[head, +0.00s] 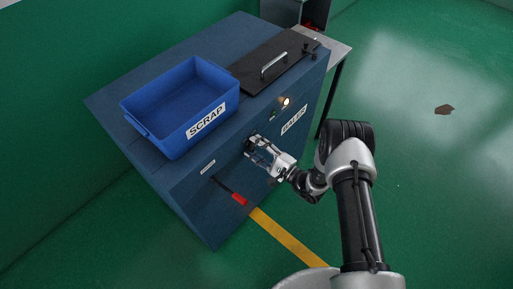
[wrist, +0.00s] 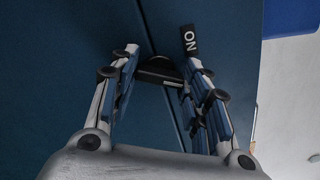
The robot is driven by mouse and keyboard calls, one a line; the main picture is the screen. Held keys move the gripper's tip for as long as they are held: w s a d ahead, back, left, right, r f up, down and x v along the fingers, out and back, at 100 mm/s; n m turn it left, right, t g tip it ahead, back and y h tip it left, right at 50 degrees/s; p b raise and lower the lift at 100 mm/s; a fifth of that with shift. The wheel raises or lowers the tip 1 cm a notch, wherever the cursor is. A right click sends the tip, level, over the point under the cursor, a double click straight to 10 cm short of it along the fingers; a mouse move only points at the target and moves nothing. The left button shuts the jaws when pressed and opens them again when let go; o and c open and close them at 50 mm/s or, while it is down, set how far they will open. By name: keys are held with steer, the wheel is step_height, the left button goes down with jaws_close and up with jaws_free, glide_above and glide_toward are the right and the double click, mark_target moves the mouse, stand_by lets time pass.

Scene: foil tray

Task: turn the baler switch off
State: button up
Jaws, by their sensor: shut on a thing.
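The blue baler (head: 215,200) has a front panel lettered BALER. My gripper (head: 256,147) is at this panel, below and left of the lit lamp (head: 285,101). In the wrist view my gripper (wrist: 158,74) has a finger on each side of the black switch knob (wrist: 159,73) and is shut on it. The knob lies crosswise between the fingertips; its base is partly hidden. An ON label (wrist: 190,42) shows beside the right fingertip. In the head view the gripper mostly covers the switch.
A blue SCRAP bin (head: 175,97) and a black lid with a handle (head: 272,66) are on top of the baler. A red-handled lever (head: 238,198) sticks out left of my gripper. Green floor (head: 420,180) lies open to the right.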

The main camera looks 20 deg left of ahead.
steer(key=o, duration=1.1)
steer(key=shift+c, duration=0.2)
steer(key=v, duration=1.2)
